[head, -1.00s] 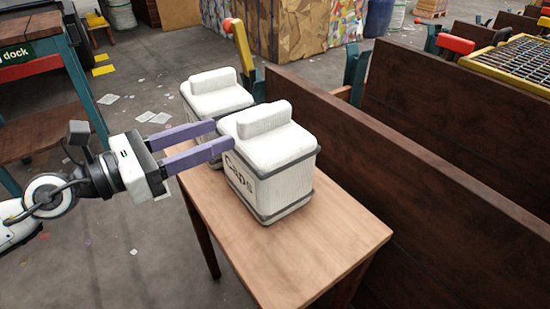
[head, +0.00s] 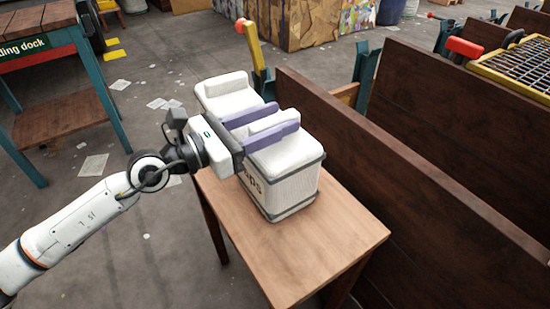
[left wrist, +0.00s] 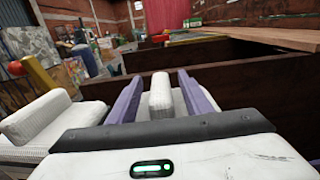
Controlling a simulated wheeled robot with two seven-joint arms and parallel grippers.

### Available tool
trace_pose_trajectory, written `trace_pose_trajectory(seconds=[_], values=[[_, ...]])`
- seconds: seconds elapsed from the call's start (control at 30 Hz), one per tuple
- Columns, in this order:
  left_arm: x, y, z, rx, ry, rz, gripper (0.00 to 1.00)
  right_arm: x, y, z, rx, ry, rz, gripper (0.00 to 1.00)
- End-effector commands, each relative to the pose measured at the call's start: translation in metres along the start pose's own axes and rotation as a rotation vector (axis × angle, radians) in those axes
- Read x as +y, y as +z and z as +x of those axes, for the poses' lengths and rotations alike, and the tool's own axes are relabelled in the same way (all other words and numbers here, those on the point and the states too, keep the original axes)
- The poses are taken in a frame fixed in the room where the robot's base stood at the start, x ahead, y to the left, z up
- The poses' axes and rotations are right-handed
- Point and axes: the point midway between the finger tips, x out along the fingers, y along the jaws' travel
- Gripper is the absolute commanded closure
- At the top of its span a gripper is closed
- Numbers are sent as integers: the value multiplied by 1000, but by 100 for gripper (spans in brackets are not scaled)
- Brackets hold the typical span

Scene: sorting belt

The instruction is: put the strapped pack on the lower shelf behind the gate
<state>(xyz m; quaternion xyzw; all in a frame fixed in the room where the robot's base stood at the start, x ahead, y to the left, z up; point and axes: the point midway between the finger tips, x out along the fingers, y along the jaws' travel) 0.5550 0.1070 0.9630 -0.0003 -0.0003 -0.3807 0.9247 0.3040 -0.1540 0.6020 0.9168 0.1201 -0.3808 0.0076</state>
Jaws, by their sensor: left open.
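The near white pack (head: 292,184), with grey straps round its edges and dark lettering on its front, stands upright on a small wooden table (head: 330,236). My left gripper (head: 284,118) is open above it, its purple fingers on either side of the raised white grip on its top. The left wrist view shows this grip (left wrist: 160,97) between the fingers, with a gap on each side. Whether the fingers reach low enough along it I cannot tell. A wooden lower shelf (head: 70,121) is under the dock stand at left. I cannot tell which part is the gate. My right gripper is not in view.
A second white pack (head: 222,90) stands just behind the near one; it also shows in the left wrist view (left wrist: 45,120). A tall dark wooden wall (head: 420,180) runs along the table's right side. A yellow lever with a red knob (head: 253,48) stands behind. The table's front is clear.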

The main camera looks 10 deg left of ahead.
Motion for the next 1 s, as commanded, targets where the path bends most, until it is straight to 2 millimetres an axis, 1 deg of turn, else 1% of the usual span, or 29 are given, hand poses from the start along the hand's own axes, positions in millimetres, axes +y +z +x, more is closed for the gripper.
trace_pose_trajectory(seconds=[0.07,0.27,0.37,0.53,0.57,1.0], values=[[0,0,4,0,-1,0,55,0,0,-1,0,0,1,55],[0,-1,4,1,-1,0,55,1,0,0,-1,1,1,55],[0,-1,4,1,-1,0,70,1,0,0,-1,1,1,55],[0,-1,4,1,-1,0,99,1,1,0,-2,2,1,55],[0,-1,4,1,-1,0,100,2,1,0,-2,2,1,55],[0,0,4,1,-1,0,100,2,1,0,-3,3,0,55]])
